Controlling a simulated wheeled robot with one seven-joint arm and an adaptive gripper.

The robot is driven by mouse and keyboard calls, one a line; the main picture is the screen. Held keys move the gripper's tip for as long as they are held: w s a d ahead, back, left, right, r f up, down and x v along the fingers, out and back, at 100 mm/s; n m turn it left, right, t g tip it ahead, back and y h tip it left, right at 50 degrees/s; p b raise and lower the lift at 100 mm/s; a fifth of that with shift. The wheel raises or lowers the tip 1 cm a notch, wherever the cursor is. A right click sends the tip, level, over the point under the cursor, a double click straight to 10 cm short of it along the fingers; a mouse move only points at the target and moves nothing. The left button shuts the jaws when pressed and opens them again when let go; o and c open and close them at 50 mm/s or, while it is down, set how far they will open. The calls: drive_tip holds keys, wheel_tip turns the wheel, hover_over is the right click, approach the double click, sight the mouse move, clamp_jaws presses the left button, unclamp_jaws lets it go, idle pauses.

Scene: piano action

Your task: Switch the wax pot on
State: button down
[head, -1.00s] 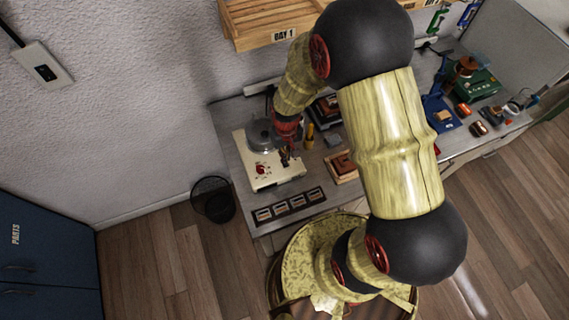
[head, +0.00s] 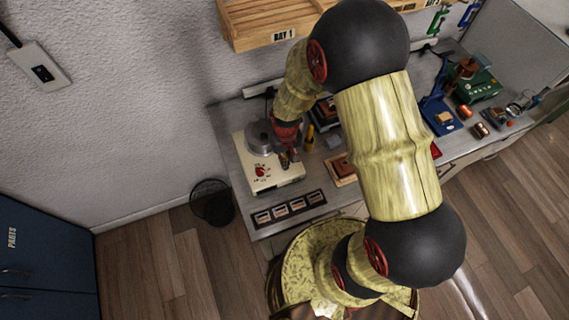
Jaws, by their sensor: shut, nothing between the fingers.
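The wax pot is a cream-coloured box (head: 275,181) with a round grey metal pot (head: 261,137) at its back, on the left part of the grey bench. A red knob (head: 260,172) with small markings shows on the front left of its top. My gripper (head: 286,161) is shut and empty over the right side of the box, to the right of the knob. Its fingertips are dark and small here; I cannot tell whether they touch the box. My gripper hides part of the box's top right. Any switch under the fingers is too small to make out.
A dark strip with several framed pieces (head: 290,208) lies along the bench's front edge. A wooden tray (head: 341,171) and a yellow bottle-like item (head: 310,136) stand right of the box. A black wire bin (head: 212,202) is on the floor. A wooden shelf (head: 262,28) hangs above.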

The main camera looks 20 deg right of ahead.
drive_tip(key=shift+f+b, duration=0.8)
drive_tip(key=shift+f, duration=0.3)
idle(1.1)
drive_tip(key=shift+r, duration=0.15)
drive_tip(key=shift+r+p, duration=2.5)
drive_tip(key=shift+r, duration=0.95)
drive_tip(key=s+r+t+b, duration=0.5)
drive_tip(key=s+r+b, duration=0.9)
drive_tip(key=r+b, duration=0.4)
drive_tip(key=shift+t, duration=0.3)
